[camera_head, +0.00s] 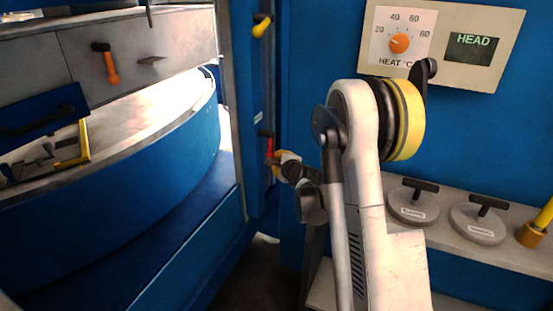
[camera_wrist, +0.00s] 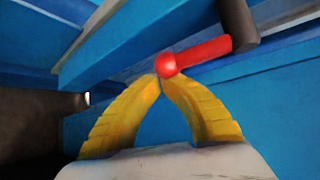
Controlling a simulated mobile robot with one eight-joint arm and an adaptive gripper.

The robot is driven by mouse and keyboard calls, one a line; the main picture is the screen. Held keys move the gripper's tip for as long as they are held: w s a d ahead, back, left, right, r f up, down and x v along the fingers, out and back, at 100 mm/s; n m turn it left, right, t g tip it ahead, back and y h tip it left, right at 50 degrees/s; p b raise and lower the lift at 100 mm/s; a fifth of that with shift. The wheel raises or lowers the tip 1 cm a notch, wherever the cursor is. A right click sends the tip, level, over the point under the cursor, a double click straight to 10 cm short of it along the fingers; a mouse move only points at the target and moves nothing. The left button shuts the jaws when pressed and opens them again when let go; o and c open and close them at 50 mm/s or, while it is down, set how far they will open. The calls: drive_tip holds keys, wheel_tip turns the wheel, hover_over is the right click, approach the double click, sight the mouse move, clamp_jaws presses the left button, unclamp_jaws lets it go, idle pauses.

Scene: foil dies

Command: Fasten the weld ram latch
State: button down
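A red latch handle (camera_head: 269,147) hangs almost straight down from a dark pivot on the blue post; no label shows that it is the weld ram latch. In the wrist view the red latch handle (camera_wrist: 205,53) runs from the dark pivot (camera_wrist: 238,22) to a round ball end at my fingertips. My gripper (camera_head: 275,159) is at the lower end of this handle. In the wrist view the yellow fingers of my gripper (camera_wrist: 160,80) arch inward and their tips meet. The ball lies right at the tips; I cannot tell whether they touch it.
A yellow latch (camera_head: 261,27) sits higher on the same post. An orange latch (camera_head: 109,64) is on the grey panel at left. Two labelled discs (camera_head: 413,206) with black handles stand on the shelf at right. A heat dial (camera_head: 398,43) and HEAD display (camera_head: 472,47) are above.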

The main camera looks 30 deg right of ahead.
drive_tip(key=s+a+r+m+g+y+p, duration=0.4)
drive_tip(key=s+a+r+g+y+p, duration=0.1)
drive_tip(key=a+p, duration=0.2)
drive_tip(key=shift+s+r+g+p, duration=0.15)
drive_tip(key=shift+s+g+p, duration=0.15)
drive_tip(key=shift+g+p, duration=0.15)
idle(0.4)
drive_tip(key=shift+a, duration=0.15)
idle(0.4)
drive_tip(key=d+f+p+v, duration=0.1)
drive_tip(key=v, duration=0.7)
drive_tip(key=s+d+f+p+v, duration=0.1)
drive_tip(key=d+p+v, duration=0.1)
drive_tip(key=v, duration=0.7)
drive_tip(key=shift+s+r, duration=0.2)
drive_tip(key=shift+r, duration=0.05)
